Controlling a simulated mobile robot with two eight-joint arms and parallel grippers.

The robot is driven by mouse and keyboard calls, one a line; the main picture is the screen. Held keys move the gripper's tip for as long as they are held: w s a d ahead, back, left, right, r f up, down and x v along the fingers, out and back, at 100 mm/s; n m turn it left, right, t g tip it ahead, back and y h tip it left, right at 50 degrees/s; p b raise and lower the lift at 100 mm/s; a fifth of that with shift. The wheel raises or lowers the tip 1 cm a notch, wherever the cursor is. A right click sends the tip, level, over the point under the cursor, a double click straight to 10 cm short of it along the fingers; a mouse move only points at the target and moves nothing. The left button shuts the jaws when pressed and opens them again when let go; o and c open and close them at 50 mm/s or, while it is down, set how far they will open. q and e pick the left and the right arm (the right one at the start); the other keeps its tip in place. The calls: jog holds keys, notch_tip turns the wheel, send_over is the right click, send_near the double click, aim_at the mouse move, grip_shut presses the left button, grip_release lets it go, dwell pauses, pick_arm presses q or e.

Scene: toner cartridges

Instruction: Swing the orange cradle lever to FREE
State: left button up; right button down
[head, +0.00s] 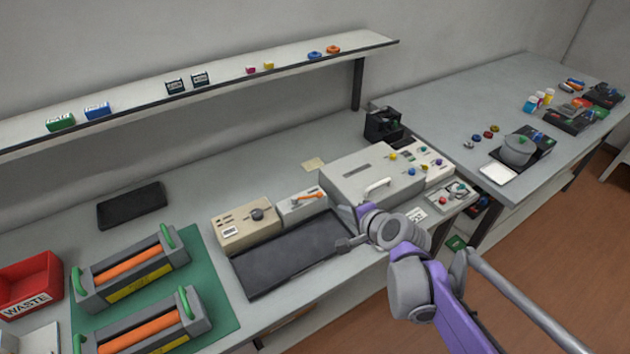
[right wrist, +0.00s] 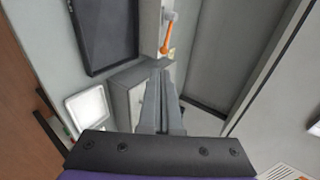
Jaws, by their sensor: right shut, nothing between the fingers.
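The orange cradle lever (head: 308,197) sits on a small light-grey box (head: 297,209) behind the black tray. It also shows in the right wrist view (right wrist: 167,38), beyond my fingertips. Any FREE marking is too small to read. My right gripper (head: 343,244) is shut and empty, over the right end of the black tray (head: 290,257), in front of the lever and to its right. In the right wrist view its fingers (right wrist: 160,75) lie together, apart from the lever. My left gripper is out of view.
A beige box with a dark knob (head: 246,225) stands left of the lever box. A grey machine with a white handle (head: 370,175) stands to its right. Two toner cartridges (head: 133,268) lie on a green mat (head: 215,262) at left. A shelf (head: 220,82) runs above.

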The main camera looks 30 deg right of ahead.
jog(key=d, duration=0.1)
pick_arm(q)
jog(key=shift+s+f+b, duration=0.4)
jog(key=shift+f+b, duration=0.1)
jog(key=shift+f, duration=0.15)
pick_arm(e)
send_near(321, 196)
jog(key=shift+m, duration=0.3)
jog(key=x, duration=0.6)
jog(key=shift+w+f, duration=0.2)
jog(key=shift+w, duration=0.1)
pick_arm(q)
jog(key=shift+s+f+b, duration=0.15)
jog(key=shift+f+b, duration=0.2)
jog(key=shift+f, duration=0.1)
pick_arm(e)
jog(key=shift+w+d, duration=0.45)
jog(key=shift+w, duration=0.25)
jog(key=shift+s+a, duration=0.1)
